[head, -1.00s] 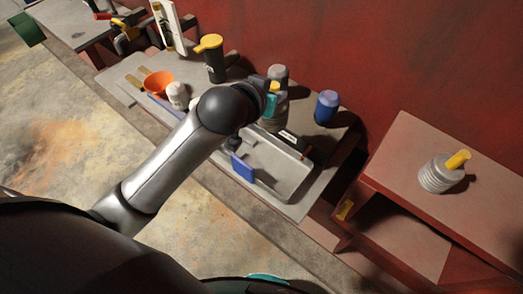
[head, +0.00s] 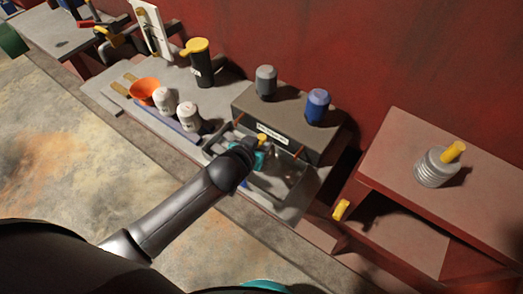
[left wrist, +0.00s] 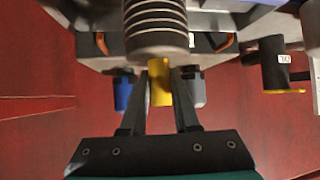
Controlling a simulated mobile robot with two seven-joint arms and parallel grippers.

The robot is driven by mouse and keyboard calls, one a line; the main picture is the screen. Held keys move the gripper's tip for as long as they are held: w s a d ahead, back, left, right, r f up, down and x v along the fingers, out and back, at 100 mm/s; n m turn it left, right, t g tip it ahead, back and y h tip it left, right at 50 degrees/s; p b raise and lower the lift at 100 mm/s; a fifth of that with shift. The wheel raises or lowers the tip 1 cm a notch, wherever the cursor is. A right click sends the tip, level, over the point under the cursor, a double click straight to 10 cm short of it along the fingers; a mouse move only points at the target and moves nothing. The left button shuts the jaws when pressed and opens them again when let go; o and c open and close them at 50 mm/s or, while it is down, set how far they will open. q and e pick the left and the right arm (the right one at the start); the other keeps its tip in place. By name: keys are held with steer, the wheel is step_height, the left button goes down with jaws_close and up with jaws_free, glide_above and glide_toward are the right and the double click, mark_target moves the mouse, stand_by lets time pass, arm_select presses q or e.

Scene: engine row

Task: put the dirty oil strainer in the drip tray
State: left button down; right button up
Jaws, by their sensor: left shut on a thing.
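My left gripper (head: 256,150) is over the drip tray (head: 284,188), low at the front of the grey bench. In the left wrist view its fingers (left wrist: 159,95) are shut on the yellow handle (left wrist: 160,82) of a ribbed metal oil strainer (left wrist: 158,27). In the head view my gripper hides most of this strainer, so I cannot tell whether it touches the tray. A second ribbed strainer (head: 436,169) with a yellow handle stands on the red cabinet at the right. My right gripper is not in view.
A labelled box (head: 250,103) behind the tray carries a grey canister (head: 266,82) and a blue canister (head: 317,105). Left of it are white bottles (head: 188,116), an orange bowl (head: 144,91) and a dark yellow-topped jug (head: 199,64). The red cabinet top (head: 400,140) has free room.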

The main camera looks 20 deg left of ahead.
arm_select(q)
steer(key=shift+f+b, duration=0.45)
steer(key=shift+f, duration=1.35)
steer(key=shift+f, duration=0.15)
steer(key=c, duration=0.7)
jaws_free()
steer(key=shift+f, duration=0.1)
steer(key=shift+o, duration=0.2)
steer(key=shift+r, duration=0.3)
steer(key=p+v, duration=0.2)
steer(key=v, duration=1)
steer(key=shift+f, duration=0.1)
